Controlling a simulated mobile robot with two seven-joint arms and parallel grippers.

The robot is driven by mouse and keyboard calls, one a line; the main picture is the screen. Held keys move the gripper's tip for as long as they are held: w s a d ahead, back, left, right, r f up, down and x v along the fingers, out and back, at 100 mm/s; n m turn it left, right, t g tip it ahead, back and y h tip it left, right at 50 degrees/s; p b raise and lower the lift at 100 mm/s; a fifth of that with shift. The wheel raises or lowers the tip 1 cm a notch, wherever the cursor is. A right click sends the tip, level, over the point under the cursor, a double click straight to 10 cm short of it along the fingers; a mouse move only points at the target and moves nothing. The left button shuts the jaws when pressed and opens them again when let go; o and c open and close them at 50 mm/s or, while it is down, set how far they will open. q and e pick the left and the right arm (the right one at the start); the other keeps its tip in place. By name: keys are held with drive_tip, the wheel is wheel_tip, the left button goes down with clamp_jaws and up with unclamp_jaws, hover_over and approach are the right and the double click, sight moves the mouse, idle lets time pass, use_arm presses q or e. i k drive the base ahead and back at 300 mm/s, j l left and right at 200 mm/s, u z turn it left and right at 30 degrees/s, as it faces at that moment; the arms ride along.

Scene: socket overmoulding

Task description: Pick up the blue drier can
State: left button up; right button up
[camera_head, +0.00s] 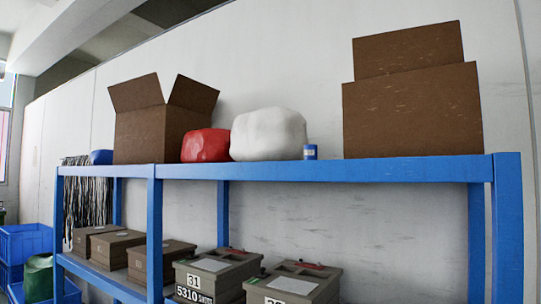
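A small blue can (310,152) stands upright on the top board of a blue shelf rack (340,170). It is just right of a white sack (268,134) and left of a large brown box. It is close to the front edge of the board. Any marking on it is too small to read. Neither of my grippers shows in the head view.
A red sack (206,145) and an open brown carton (150,133) are left of the white sack. The large brown box (412,112) stands right. Grey-brown cases (217,272) fill the lower shelf. Blue crates (24,243) are at far left.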

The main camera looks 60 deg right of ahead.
sight(310, 151)
drive_tip(key=i+z, duration=0.5)
drive_tip(key=i+j+z, duration=0.3)
drive_tip(key=i+z, duration=0.15)
drive_tip(key=i+j+z, duration=0.1)
drive_tip(key=i+z, duration=0.25)
drive_tip(key=i+j+z, duration=0.1)
drive_tip(key=z, duration=0.3)
drive_tip(key=i+j+z, duration=0.15)
drive_tip(key=j+z, duration=0.2)
